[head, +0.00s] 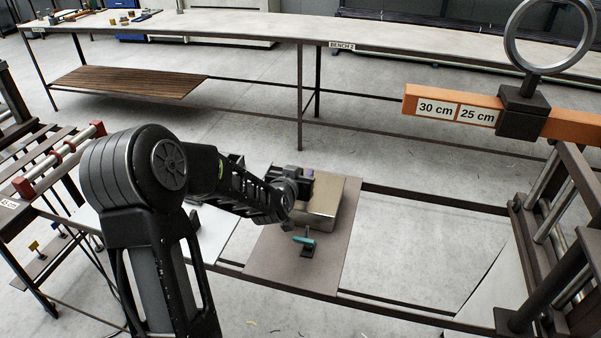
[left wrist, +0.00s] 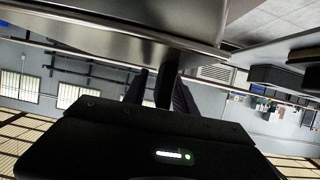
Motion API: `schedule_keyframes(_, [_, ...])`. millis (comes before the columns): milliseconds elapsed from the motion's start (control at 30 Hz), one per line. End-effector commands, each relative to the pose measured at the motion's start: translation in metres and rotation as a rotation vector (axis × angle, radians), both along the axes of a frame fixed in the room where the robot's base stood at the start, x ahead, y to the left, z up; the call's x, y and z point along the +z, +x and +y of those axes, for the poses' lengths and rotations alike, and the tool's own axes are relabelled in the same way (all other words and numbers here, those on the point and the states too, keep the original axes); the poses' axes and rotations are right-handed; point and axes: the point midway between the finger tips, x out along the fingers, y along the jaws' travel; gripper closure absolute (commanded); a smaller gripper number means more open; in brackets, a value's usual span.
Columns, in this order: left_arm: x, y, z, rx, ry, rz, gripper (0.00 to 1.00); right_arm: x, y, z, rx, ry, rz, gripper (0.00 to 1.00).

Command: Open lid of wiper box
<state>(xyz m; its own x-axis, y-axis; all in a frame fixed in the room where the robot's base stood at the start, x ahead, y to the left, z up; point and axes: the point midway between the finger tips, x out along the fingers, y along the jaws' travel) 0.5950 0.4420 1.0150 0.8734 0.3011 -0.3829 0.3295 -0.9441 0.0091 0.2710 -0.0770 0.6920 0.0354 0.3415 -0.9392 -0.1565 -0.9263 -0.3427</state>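The wiper box (head: 325,203) is a metallic, box-shaped container on a brown plate of the low frame. Its lid looks closed. My left gripper (head: 303,184) is at the box's left side and hides part of it. In the left wrist view the shiny box (left wrist: 120,20) fills the top of the picture. A dark tab (left wrist: 168,78) hangs from its edge between the fingers of my left gripper (left wrist: 161,92). The fingers look apart, with a gap beside the tab; whether either touches it is unclear. My right gripper is not in view.
A teal-handled tool (head: 303,241) stands on the brown plate (head: 270,268) in front of the box. An orange bar (head: 567,123) with length labels and a grey ring (head: 513,45) is at the right. A long bench (head: 400,42) runs behind, with open floor between.

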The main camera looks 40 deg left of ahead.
Motion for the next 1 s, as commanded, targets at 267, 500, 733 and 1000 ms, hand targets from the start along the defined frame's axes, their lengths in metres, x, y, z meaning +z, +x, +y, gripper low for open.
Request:
schedule_keyframes(267, [0.0001, -0.0003, -0.0001, 0.0, 0.0, 0.0, 0.79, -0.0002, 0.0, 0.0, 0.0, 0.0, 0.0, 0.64])
schedule_keyframes(500, [0.0002, -0.0003, -0.0001, 0.0, 0.0, 0.0, 0.98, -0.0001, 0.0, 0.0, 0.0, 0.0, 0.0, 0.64])
schedule_keyframes(733, [0.0002, -0.0004, -0.0002, 0.0, 0.0, 0.0, 1.0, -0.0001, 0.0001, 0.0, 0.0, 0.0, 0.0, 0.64])
schedule_keyframes(1000, [0.0002, -0.0004, -0.0002, 0.0, 0.0, 0.0, 1.0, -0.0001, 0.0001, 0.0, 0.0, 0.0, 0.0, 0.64])
